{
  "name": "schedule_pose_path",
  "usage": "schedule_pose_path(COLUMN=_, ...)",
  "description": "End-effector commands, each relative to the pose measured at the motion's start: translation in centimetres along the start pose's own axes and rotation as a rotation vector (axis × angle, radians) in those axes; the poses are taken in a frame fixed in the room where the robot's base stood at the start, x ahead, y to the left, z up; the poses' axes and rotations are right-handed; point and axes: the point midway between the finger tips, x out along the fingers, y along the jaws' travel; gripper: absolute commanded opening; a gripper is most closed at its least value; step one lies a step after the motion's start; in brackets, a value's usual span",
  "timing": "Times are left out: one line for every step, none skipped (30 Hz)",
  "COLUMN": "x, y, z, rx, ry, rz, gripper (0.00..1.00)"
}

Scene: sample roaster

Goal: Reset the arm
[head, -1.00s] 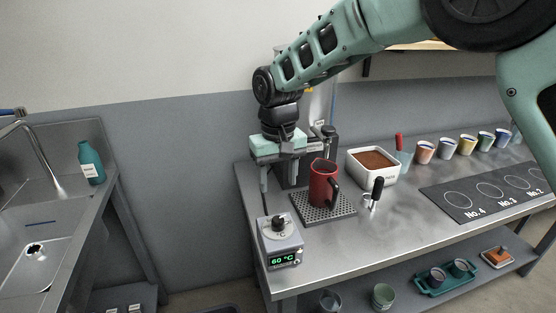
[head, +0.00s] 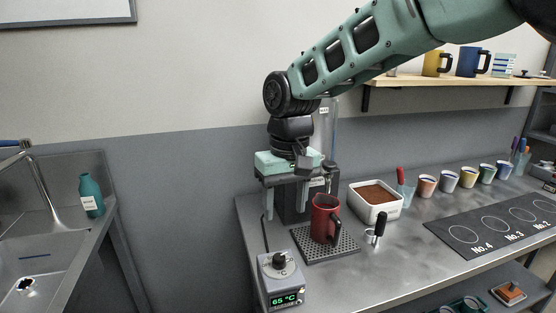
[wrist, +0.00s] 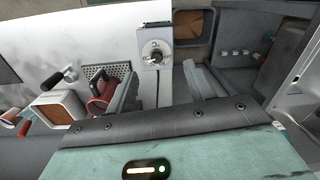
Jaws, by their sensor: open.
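My gripper (head: 287,205) is open and empty, pointing down above the left end of the steel counter. Its two fingers also show apart in the wrist view (wrist: 158,88). Below it stands a grey control box (head: 282,287) with a black knob (head: 280,260) and a green display reading 65 °C. The box also shows beyond the fingers in the wrist view (wrist: 154,62). My gripper does not touch the knob. A red mug (head: 323,215) stands upright on a perforated black drip tray (head: 335,251), right of the gripper.
A white container of brown grounds (head: 374,214), a black-handled tool (head: 378,224) and several cups (head: 427,185) stand to the right. A black numbered mat (head: 490,226) lies on the counter. A wall shelf (head: 440,88) holds mugs. A sink (head: 40,262) and teal bottle (head: 91,196) are left.

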Motion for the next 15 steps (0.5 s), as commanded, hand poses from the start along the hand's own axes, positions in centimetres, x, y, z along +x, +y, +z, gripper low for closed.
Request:
schedule_pose_path(x=-0.4, y=-0.3, z=2.5, rx=-0.019, ry=0.001, rz=-0.014, gripper=0.53)
schedule_pose_path(x=-0.4, y=-0.6, z=4.0, rx=-0.033, ry=0.001, rz=-0.023, gripper=0.53)
schedule_pose_path(x=-0.4, y=-0.9, z=6.0, rx=-0.053, ry=0.003, rz=-0.032, gripper=0.53)
schedule_pose_path(x=-0.3, y=-1.0, z=7.6, rx=-0.066, ry=0.005, rz=-0.037, gripper=0.53)
schedule_pose_path(x=-0.2, y=-1.2, z=9.2, rx=-0.081, ry=0.007, rz=-0.042, gripper=0.53)
schedule_pose_path(x=0.0, y=-1.4, z=11.3, rx=-0.099, ry=0.010, rz=-0.046, gripper=0.53)
schedule_pose_path(x=0.2, y=-1.4, z=13.0, rx=-0.113, ry=0.010, rz=-0.046, gripper=0.53)
schedule_pose_path(x=0.5, y=-1.4, z=14.6, rx=-0.126, ry=0.012, rz=-0.046, gripper=0.53)
schedule_pose_path(x=0.9, y=-1.4, z=16.8, rx=-0.143, ry=0.014, rz=-0.044, gripper=0.53)
schedule_pose_path(x=1.2, y=-1.3, z=18.3, rx=-0.154, ry=0.016, rz=-0.042, gripper=0.53)
schedule_pose_path(x=1.5, y=-1.2, z=19.7, rx=-0.165, ry=0.017, rz=-0.038, gripper=0.53)
schedule_pose_path(x=2.0, y=-1.0, z=21.6, rx=-0.178, ry=0.019, rz=-0.032, gripper=0.53)
schedule_pose_path(x=2.4, y=-0.8, z=22.8, rx=-0.186, ry=0.021, rz=-0.027, gripper=0.53)
schedule_pose_path(x=2.7, y=-0.6, z=24.0, rx=-0.193, ry=0.021, rz=-0.022, gripper=0.53)
schedule_pose_path(x=3.1, y=-0.4, z=25.3, rx=-0.202, ry=0.023, rz=-0.016, gripper=0.53)
